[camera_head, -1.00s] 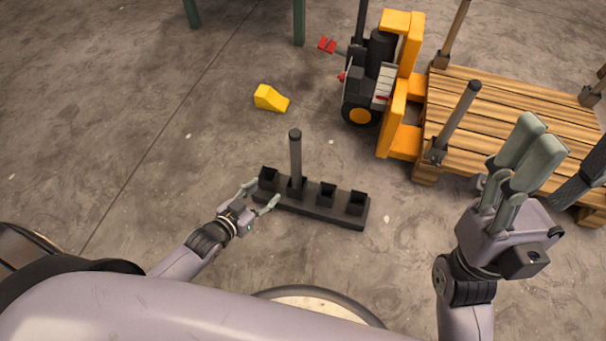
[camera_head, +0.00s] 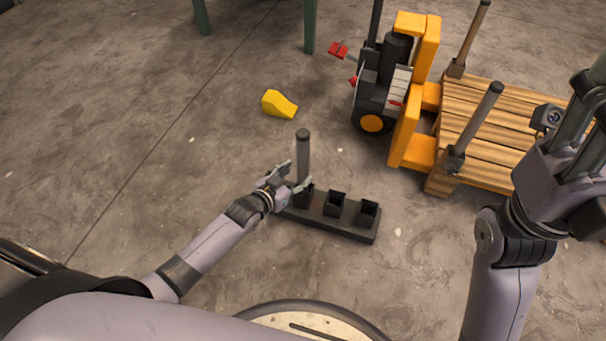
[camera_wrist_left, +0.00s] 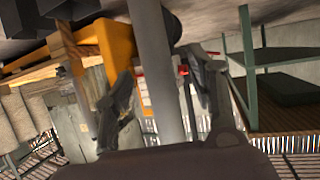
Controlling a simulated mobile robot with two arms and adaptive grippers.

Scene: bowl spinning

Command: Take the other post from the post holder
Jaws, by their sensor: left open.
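The post holder (camera_head: 330,227) is a dark bar with several square sockets on the concrete floor. One grey post (camera_head: 303,156) stands upright in a socket near its left end. My left gripper (camera_head: 294,182) is open at the post's lower part, over the left end of the holder. In the left wrist view the post (camera_wrist_left: 158,75) runs up between the two open fingers (camera_wrist_left: 160,100); I cannot tell whether they touch it. The sockets to the right are empty. My right gripper (camera_head: 585,120) is raised at the right edge, partly cut off by the frame.
A wooden pallet (camera_head: 478,140) with upright posts in its corner sockets stands at the right. A yellow and black forklift (camera_head: 400,80) is beside it. A yellow wedge (camera_head: 279,104) lies on the floor behind the holder. The floor to the left is clear.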

